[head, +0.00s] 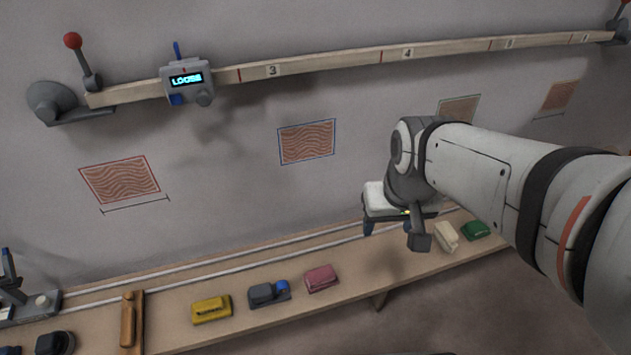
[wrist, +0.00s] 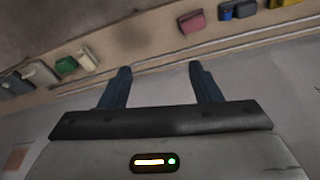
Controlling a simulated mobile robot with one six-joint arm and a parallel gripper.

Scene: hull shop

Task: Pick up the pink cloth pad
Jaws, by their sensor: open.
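The pink cloth pad (head: 321,278) lies on the wooden bench in the head view, just right of a dark grey block with a blue knob. In the wrist view the pink pad (wrist: 191,21) shows near the top, right of centre. My gripper (head: 395,232) hangs above the bench, to the right of the pad and apart from it. In the wrist view its two dark blue fingers (wrist: 162,82) are spread with nothing between them.
The bench (head: 370,262) also holds a yellow block (head: 211,309), the grey and blue block (head: 268,293), a cream block (head: 446,236) and a green block (head: 475,230). A wooden rail (head: 330,62) with a gauge reading "LOOSE" (head: 187,80) runs along the wall above.

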